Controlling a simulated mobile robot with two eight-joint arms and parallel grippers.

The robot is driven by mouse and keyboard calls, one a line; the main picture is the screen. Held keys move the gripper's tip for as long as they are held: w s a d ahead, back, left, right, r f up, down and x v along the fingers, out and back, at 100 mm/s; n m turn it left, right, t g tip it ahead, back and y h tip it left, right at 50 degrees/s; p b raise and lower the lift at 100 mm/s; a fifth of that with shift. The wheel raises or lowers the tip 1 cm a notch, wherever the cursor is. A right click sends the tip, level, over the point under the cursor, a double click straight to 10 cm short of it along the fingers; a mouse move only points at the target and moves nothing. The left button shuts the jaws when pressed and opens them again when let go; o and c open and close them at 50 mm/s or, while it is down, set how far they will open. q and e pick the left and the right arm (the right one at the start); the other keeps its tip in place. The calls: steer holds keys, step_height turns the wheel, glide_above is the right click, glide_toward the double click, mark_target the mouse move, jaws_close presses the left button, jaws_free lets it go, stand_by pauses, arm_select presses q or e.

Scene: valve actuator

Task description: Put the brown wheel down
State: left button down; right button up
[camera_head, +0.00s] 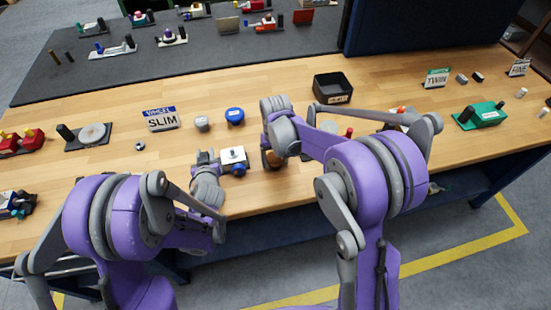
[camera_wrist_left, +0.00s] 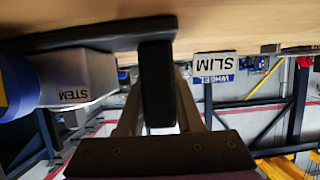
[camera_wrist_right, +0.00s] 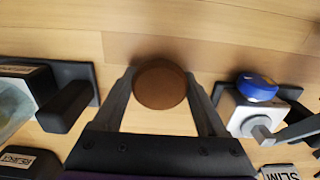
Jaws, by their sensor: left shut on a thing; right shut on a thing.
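The brown wheel (camera_wrist_right: 160,84) is between the fingers of my right gripper (camera_wrist_right: 162,90), which is shut on it above bare wood. It also shows in the head view (camera_head: 273,159), partly hidden by my right gripper (camera_head: 272,148). I cannot tell whether it touches the tabletop. My left gripper (camera_head: 208,163) is shut on the dark upright post (camera_wrist_left: 157,88) of a dark-based fixture. That fixture carries a white block (camera_head: 233,155) marked STEM, with a blue wheel (camera_wrist_right: 257,86) on its side, right of the brown wheel in the right wrist view.
A blue knob (camera_head: 235,115), a grey knob (camera_head: 202,123) and the SLIM sign (camera_head: 162,119) stand behind. A black bin (camera_head: 332,88) stands at the back. Another dark post (camera_wrist_right: 66,106) is left of my right gripper. Bare wood lies around the brown wheel.

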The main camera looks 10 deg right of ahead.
arm_select(q)
steer(key=shift+s+f, duration=0.1)
steer(key=shift+f, duration=0.1)
arm_select(e)
steer(key=o, duration=1.5)
steer(key=shift+s+f, duration=0.1)
step_height(320, 180, up, 12)
steer(key=s+d+t, duration=0.1)
steer(key=s+t, duration=0.1)
steer(key=s, duration=0.5)
steer(key=s+d+f+t, duration=0.1)
steer(key=s+d+t, duration=0.1)
steer(key=s, duration=0.5)
steer(key=s+d+f+t, duration=0.1)
steer(key=s+d+t, duration=0.1)
steer(key=s, duration=0.5)
